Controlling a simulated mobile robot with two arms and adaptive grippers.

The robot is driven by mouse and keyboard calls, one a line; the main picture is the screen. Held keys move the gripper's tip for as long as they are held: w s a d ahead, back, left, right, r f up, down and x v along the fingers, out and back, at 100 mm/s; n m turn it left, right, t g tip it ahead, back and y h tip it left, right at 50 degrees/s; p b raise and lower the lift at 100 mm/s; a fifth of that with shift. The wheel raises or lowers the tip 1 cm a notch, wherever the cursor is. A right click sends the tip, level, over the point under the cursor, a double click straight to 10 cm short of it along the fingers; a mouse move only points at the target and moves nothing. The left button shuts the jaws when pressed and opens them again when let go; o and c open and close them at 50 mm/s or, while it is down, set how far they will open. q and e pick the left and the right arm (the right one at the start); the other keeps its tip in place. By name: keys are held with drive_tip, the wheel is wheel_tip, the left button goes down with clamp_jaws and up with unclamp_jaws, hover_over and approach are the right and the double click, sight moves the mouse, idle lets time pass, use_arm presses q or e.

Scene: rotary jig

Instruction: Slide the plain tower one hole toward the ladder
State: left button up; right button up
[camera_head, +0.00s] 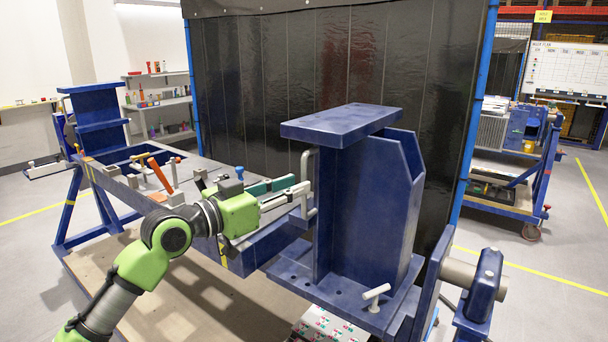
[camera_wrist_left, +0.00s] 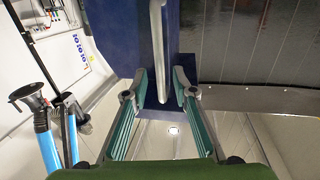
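The large blue tower (camera_head: 365,205), which I take to be the plain tower, stands upright at the right end of the jig. A grey bar handle (camera_head: 306,165) is on its left side. Its base has a row of holes, with a white T-handled pin (camera_head: 376,292) at the front. My left gripper (camera_head: 303,192) is open beside the handle. In the left wrist view, the handle (camera_wrist_left: 156,50) shows ahead, between the open fingers (camera_wrist_left: 160,88); contact cannot be told. A second blue tower (camera_head: 98,118) with shelf-like crosspieces stands at the far left end. My right gripper is not in view.
The blue jig frame (camera_head: 68,222) links the towers above a wooden deck (camera_head: 175,285). Clamps and an orange lever (camera_head: 161,175) stand on it, left of my left gripper. A dark curtain (camera_head: 260,90) hangs behind. A pivot shaft (camera_head: 458,272) is at right.

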sight(304, 212)
use_arm(q)
drive_tip(key=shift+p+x, duration=0.35)
drive_tip(key=shift+x, duration=1.65)
clamp_jaws()
